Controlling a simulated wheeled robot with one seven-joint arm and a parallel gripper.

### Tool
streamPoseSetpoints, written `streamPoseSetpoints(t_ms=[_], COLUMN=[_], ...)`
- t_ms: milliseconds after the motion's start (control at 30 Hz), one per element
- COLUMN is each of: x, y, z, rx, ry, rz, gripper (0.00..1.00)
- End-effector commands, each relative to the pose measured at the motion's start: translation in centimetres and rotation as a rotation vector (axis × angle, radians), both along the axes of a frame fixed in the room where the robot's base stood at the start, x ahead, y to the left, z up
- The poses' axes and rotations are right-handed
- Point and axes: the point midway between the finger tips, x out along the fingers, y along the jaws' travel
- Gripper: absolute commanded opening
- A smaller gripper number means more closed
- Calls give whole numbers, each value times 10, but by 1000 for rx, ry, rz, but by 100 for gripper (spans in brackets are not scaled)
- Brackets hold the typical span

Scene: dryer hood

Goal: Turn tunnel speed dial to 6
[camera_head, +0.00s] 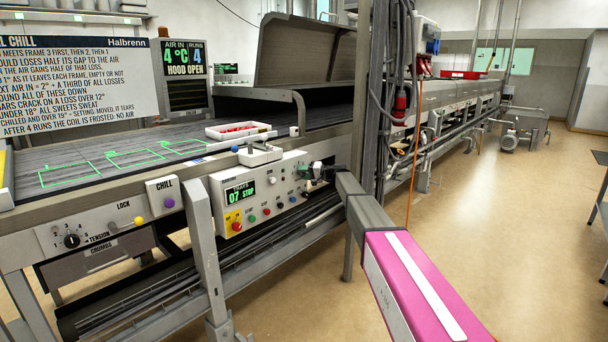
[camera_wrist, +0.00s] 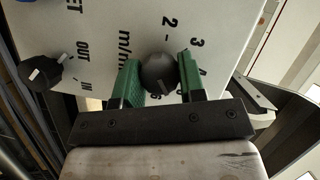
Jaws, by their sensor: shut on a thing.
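The tunnel speed dial (camera_wrist: 157,72) is a round dark knob on the white control panel, seen in the wrist view. Numbers 2 and 3 and the letters "m/m" are printed around it; the higher numbers are partly covered by a finger. A pale mark shows on the knob's lower right, but I cannot tell which number it points to. My gripper (camera_wrist: 158,63) is shut on the dial, a green finger pad on each side. In the head view, my gripper (camera_head: 316,172) is at the right end of the control panel (camera_head: 262,183) and hides the dial.
A second dark knob (camera_wrist: 42,73) marked OUT and IN sits left of my gripper. A white tray with red contents (camera_head: 237,131) stands on the belt above.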

Motion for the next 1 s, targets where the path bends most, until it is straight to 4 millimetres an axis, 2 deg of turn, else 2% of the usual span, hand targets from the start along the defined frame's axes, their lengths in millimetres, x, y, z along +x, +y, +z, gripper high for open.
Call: streamPoseSetpoints(t_ms=[500,1000], x=[0,0], y=[-1,-1], z=[-2,-3], rx=[270,375], ry=[347,484], rz=[-1,-2], gripper=[13,13])
